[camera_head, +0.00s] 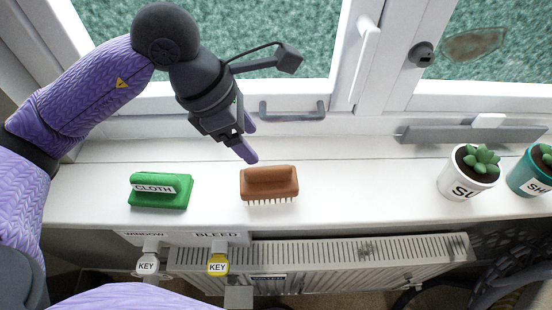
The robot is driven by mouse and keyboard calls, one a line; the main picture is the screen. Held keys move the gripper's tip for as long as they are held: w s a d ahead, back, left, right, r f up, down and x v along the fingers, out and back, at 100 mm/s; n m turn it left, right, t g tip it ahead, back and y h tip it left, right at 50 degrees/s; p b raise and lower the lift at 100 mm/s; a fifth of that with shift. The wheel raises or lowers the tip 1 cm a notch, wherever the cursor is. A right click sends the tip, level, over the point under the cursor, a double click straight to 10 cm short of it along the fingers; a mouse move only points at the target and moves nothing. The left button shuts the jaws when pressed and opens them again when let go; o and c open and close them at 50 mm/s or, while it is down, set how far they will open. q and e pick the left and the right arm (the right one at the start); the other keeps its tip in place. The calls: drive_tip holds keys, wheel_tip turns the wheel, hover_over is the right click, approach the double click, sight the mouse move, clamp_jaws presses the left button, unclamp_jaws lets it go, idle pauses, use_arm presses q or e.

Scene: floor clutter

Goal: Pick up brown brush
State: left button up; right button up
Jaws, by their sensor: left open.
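The brown brush (269,184) lies on the white windowsill, bristles facing the front edge, with a raised handle on top. My left gripper (249,140) is above and just behind the brush, to its upper left in the head view. Its purple fingers point down toward the sill; it is open and holds nothing. A gap shows between the fingertips and the brush. My right gripper is not in view.
A green brush-like block labelled CLOTH (160,190) lies left of the brush. Potted succulents, one white (467,187) and one teal (533,178), stand at the right. A window handle (292,112) is behind. A radiator (330,257) is below.

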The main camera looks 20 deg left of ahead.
sight(267, 169)
use_arm(q)
drive_tip(key=f, duration=0.1)
drive_tip(key=d+f, duration=0.1)
drive_tip(key=shift+s+f, duration=0.3)
drive_tip(key=shift+s, duration=0.1)
drive_tip(key=p+x, duration=0.1)
drive_tip(key=x, duration=0.4)
drive_tip(key=shift+r, duration=0.1)
drive_tip(key=shift+d+f, duration=0.15)
drive_tip(key=shift+f, duration=0.2)
drive_tip(key=shift+w, duration=0.1)
clamp_jaws()
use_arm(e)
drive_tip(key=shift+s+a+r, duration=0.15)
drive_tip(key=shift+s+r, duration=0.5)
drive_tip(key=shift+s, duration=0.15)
